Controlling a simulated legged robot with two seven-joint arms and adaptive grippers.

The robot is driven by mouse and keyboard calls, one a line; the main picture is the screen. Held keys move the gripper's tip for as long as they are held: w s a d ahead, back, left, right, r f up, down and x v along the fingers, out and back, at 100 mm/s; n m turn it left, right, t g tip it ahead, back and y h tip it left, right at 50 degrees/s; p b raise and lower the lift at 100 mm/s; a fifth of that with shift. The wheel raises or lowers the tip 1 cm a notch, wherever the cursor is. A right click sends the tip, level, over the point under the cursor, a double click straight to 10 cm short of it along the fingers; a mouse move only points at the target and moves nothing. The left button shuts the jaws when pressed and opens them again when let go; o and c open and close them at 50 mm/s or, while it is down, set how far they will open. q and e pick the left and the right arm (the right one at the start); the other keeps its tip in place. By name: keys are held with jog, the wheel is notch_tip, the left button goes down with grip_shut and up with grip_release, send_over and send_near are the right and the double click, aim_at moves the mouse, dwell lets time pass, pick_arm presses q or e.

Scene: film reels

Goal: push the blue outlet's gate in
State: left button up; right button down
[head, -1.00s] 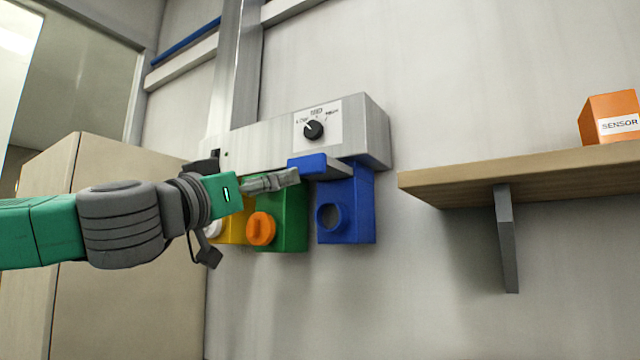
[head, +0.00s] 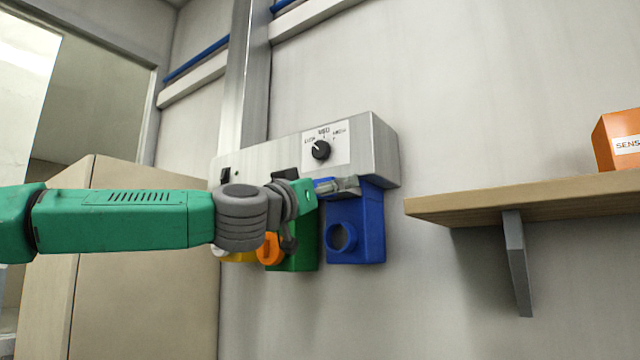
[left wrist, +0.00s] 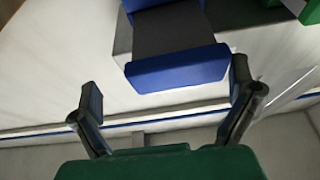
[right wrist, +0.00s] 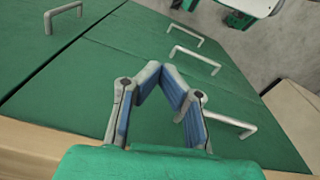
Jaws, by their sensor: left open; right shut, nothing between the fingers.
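The blue outlet (head: 362,225) hangs under a grey wall box, with a round opening in its front. Its gate has a blue front (left wrist: 178,70) on a dark grey plate (left wrist: 172,32) that sticks out of the outlet in the left wrist view. In the head view the gate is mostly hidden by my left gripper (head: 350,186), with a bit of blue front (head: 324,187) showing. My left gripper is open, its fingers on either side of the gate's front in the left wrist view; contact cannot be told. My right gripper (right wrist: 160,68) is shut and empty.
The grey box (head: 380,150) carries a dial (head: 320,150). A green outlet (head: 306,245) and a yellow one (head: 240,257) stand left of the blue one. A wooden shelf (head: 520,190) holds an orange sensor box (head: 618,140) at right. Green drawers (right wrist: 60,90) lie before my right gripper.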

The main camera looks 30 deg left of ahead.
pick_arm(q)
jog(key=shift+a+f, duration=0.1)
jog(key=shift+a, duration=0.95)
jog(key=c, duration=0.7)
jog(key=shift+s+a, duration=0.1)
jog(key=shift+a, duration=0.15)
jog(key=c, duration=1)
jog(key=w, duration=0.1)
jog(key=w+d, duration=0.1)
jog(key=w, duration=0.2)
jog(key=shift+w+d, duration=0.3)
jog(key=shift+w, duration=0.05)
jog(key=shift+w+a+p, duration=0.1)
jog(key=shift+w+p, duration=0.2)
jog(key=shift+w, duration=0.05)
jog(key=shift+s+a+r, duration=0.15)
jog(key=shift+a+r, duration=0.05)
jog(key=shift+r, duration=0.15)
pick_arm(e)
jog(key=shift+s+a+r, duration=0.5)
